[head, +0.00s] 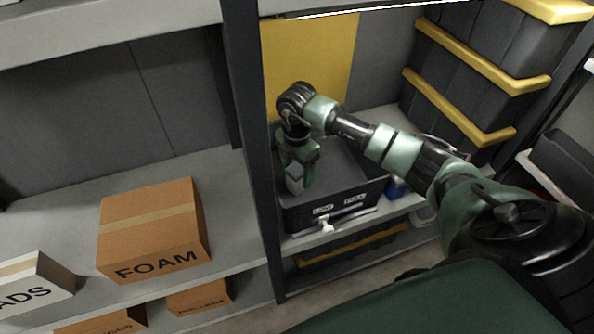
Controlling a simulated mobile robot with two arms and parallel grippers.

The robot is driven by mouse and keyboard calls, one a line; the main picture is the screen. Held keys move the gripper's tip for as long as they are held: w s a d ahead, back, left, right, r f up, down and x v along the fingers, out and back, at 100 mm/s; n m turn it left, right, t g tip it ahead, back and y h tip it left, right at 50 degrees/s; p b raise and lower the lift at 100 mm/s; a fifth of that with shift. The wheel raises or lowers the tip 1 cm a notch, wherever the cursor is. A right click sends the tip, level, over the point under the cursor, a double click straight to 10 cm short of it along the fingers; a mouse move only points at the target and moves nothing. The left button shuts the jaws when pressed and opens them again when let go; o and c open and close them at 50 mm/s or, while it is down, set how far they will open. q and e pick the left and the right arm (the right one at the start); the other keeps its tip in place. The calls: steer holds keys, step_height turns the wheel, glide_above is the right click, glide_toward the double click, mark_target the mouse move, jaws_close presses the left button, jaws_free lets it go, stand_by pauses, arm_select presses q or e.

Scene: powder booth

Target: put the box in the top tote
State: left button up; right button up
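A brown cardboard box marked FOAM (152,228) sits on the left shelf, clear of my grippers. A dark open tote (335,213) with white labels on its front stands on the shelf right of the dark post. My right gripper (295,186) points down at the tote's left part, its tips over or inside it; I cannot tell how deep. My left gripper is not in view.
A dark upright post (258,150) divides the left shelf from the tote's bay. A white box (36,282) lies at the far left, and more cardboard boxes (200,297) sit below. Dark totes with yellow rims (470,75) are stacked at right. A small blue item (397,187) lies beside the tote.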

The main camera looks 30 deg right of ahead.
steer(key=shift+r, duration=0.3)
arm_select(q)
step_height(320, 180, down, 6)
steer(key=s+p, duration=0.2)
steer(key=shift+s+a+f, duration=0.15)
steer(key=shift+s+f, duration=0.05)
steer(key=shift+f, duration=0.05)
arm_select(e)
step_height(320, 180, up, 12)
steer(key=shift+f, duration=0.15)
